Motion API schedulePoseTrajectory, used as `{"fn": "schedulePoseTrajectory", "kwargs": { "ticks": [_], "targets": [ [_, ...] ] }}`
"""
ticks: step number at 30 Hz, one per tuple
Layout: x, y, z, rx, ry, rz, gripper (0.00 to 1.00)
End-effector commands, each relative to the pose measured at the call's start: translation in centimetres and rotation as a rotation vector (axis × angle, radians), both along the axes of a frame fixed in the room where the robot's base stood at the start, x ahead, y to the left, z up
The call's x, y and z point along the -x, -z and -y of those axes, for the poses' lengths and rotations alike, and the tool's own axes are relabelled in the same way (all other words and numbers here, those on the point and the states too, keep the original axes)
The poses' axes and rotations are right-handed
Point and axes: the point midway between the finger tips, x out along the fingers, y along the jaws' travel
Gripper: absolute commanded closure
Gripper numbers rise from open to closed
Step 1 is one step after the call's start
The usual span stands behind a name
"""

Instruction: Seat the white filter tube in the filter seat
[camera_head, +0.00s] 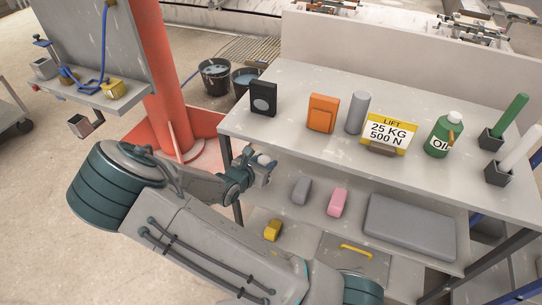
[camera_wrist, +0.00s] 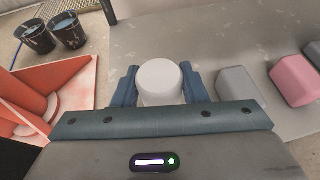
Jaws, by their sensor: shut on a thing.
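My gripper (camera_head: 262,168) is at the left end of the bench, beside the lower shelf. It is shut on a white round-ended tube (camera_wrist: 160,78), which sits between the blue fingers in the wrist view. The tube's white end (camera_head: 264,159) also shows in the head view; its far end is hidden. No part is clearly recognizable as the filter seat. An open grey square socket (camera_head: 86,125) hangs tilted below the panel at left. Another white tube (camera_head: 520,146) stands tilted in a dark holder (camera_head: 498,174) at the bench's right end.
On the bench top (camera_head: 300,75) stand a black box (camera_head: 263,98), orange box (camera_head: 322,113), grey cylinder (camera_head: 357,112), lift sign (camera_head: 388,132), oil bottle (camera_head: 444,134) and green tube (camera_head: 510,118). Grey and pink blocks (camera_head: 338,202) lie on the shelf. A red column (camera_head: 168,75) stands left.

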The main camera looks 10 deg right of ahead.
Motion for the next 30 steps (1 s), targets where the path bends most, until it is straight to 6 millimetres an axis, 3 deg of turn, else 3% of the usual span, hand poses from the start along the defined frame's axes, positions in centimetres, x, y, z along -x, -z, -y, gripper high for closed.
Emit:
{"fn": "schedulePoseTrajectory", "kwargs": {
  "ticks": [9, 15, 21, 30],
  "targets": [
    [5.5, 0.0, -5.5, -0.002, -0.002, -0.001, 0.84],
    [8.2, 0.0, -8.1, -0.001, -0.001, 0.000, 0.84],
    [9.4, 0.0, -9.3, 0.000, 0.001, 0.000, 0.84],
    [9.6, 0.0, -9.5, 0.001, 0.002, 0.000, 0.84]
  ]
}}
